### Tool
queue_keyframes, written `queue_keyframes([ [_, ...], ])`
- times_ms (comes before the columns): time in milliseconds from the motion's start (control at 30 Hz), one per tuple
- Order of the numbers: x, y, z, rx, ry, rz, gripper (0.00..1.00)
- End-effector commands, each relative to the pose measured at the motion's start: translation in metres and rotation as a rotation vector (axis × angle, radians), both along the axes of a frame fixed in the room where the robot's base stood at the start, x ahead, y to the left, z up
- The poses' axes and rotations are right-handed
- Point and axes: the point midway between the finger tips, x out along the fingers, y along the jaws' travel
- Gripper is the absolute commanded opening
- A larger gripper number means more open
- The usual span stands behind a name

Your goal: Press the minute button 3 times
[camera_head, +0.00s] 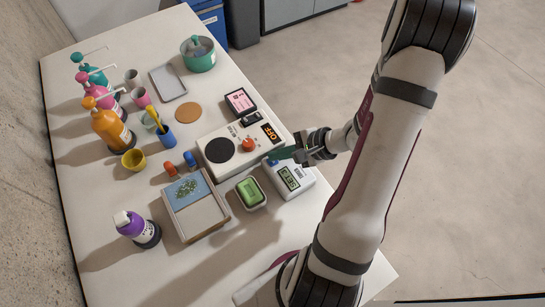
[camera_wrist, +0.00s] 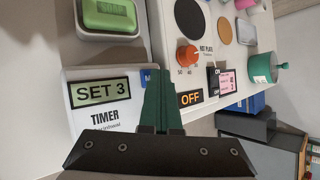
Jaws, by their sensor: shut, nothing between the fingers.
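The timer (camera_head: 300,188) is a white box on the table beside the hot plate. It also shows in the wrist view (camera_wrist: 105,140), where its display (camera_wrist: 99,91) reads SET 3. A blue button (camera_wrist: 145,79) at the display's edge carries a letter that looks like M; my fingers cover part of it. My gripper (camera_head: 271,155) has green fingers, shut and empty, over the timer's button end. In the wrist view my gripper (camera_wrist: 160,72) overlaps the blue button's edge. I cannot tell whether the fingertips touch it.
The white hot plate (camera_head: 233,161) with an orange knob (camera_wrist: 188,54) and an OFF display stands close to the fingers. A green soap bar (camera_head: 251,192) in a dish sits beside the timer.

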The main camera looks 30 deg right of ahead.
Motion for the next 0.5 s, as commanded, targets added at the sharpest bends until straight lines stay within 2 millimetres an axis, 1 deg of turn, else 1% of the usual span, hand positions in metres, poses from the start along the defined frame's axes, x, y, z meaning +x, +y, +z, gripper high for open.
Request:
queue_keyframes([
  [167,0.0,0.0,0.003,-0.001,0.0,0.0,0.0],
  [400,0.0,0.0,0.016,-0.002,-0.002,0.0,0.0],
  [500,0.0,0.0,0.018,0.0,0.0,0.0,0.0],
])
